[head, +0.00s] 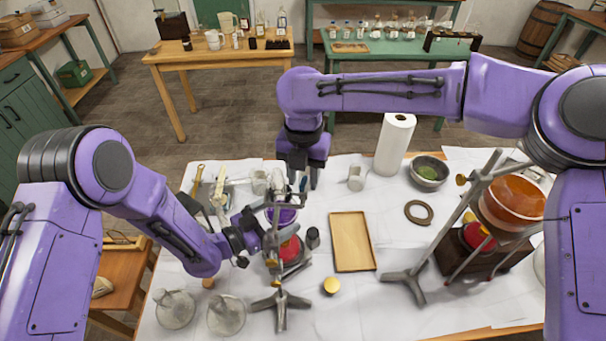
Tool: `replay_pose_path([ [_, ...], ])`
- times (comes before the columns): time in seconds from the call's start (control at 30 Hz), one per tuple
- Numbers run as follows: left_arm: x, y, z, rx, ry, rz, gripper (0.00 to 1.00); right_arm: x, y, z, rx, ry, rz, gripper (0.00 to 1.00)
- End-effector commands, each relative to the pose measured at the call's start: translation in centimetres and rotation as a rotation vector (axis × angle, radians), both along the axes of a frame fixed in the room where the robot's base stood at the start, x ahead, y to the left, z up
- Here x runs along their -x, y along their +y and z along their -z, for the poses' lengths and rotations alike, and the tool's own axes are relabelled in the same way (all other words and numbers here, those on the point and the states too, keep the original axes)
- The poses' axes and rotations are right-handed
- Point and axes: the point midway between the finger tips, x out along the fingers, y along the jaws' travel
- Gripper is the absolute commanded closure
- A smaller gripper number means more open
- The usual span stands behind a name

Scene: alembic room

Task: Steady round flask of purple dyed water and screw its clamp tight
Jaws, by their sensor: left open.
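The round flask of purple dyed water (283,215) shows as a small purple patch near the middle of the table, largely covered by my grippers and a metal stand. The stand has a tripod base (280,302) and an upright rod beside the flask; its clamp and screw are too small and hidden to tell apart. A red object (289,249) is below the flask. My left gripper (266,238) is open at the flask's lower left; I cannot tell whether it touches. My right gripper (301,184) points down just above and behind the flask; its fingertips are unclear.
A wooden tray (352,241) lies right of the stand, with a yellow round object (331,286) in front. A paper roll (394,145), bowl (428,172) and dark ring (418,212) stand behind. Glassware (226,314) is front left.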

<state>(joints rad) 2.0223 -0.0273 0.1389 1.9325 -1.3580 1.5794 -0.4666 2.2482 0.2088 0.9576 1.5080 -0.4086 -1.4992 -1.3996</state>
Motion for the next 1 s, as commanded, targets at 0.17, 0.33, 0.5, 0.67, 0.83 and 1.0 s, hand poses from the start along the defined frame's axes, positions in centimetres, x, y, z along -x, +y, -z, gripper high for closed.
replay_pose_path([
  [0.17, 0.00, 0.00, 0.00, 0.000, 0.000, 0.000, 0.02, -0.01, -0.01, 0.06, 0.000, 0.000, 0.001, 0.62],
  [0.33, 0.00, 0.00, 0.00, 0.000, 0.000, 0.000, 0.02, -0.01, -0.01, 0.04, 0.000, 0.000, 0.001, 1.00],
  [0.5, 0.00, 0.00, 0.00, 0.000, 0.000, 0.000, 0.02, -0.01, -0.01, 0.03, 0.000, 0.000, 0.001, 1.00],
  [0.67, 0.00, 0.00, -0.01, 0.000, 0.000, 0.000, 0.02, 0.01, 0.00, 0.02, 0.001, 0.000, 0.018, 1.00],
  [0.83, 0.00, 0.00, -0.01, 0.000, 0.000, 0.000, 0.02, 0.02, 0.01, -0.01, 0.001, -0.001, 0.081, 1.00],
  [1.0, 0.00, 0.00, -0.01, 0.000, 0.000, 0.000, 0.02, 0.01, 0.00, -0.02, 0.002, -0.001, 0.198, 1.00],
])
